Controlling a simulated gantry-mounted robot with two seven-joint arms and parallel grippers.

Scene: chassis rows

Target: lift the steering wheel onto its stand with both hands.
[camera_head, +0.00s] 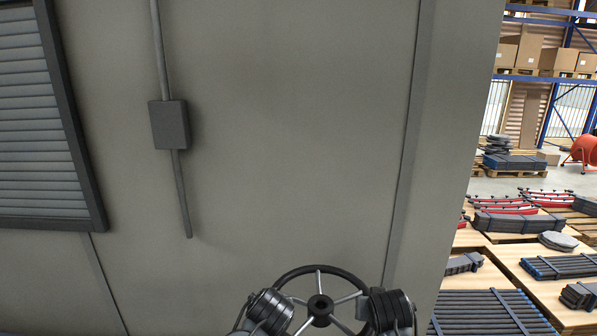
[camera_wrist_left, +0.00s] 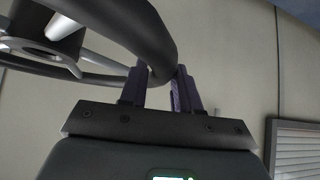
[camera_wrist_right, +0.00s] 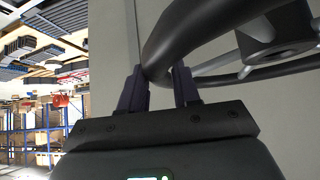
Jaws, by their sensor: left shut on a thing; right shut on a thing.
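The steering wheel (camera_head: 320,306) has a black rim, silver spokes and a dark hub, and shows at the bottom of the head view. My left arm reaches its left side and my right arm its right side. In the left wrist view my left gripper (camera_wrist_left: 160,88) is shut on the rim (camera_wrist_left: 150,35). In the right wrist view my right gripper (camera_wrist_right: 160,88) is shut on the rim (camera_wrist_right: 172,45) on the other side. The wheel's lower part is hidden or cut off in the head view. I cannot make out the stand in any view.
A grey wall with a conduit box (camera_head: 170,125) and a louvred vent (camera_head: 45,120) fills the background behind the wheel. To the right are wooden tables with dark bundled parts (camera_head: 490,312), red-framed items and blue warehouse racking (camera_head: 545,70). No obstacle shows directly above the wheel.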

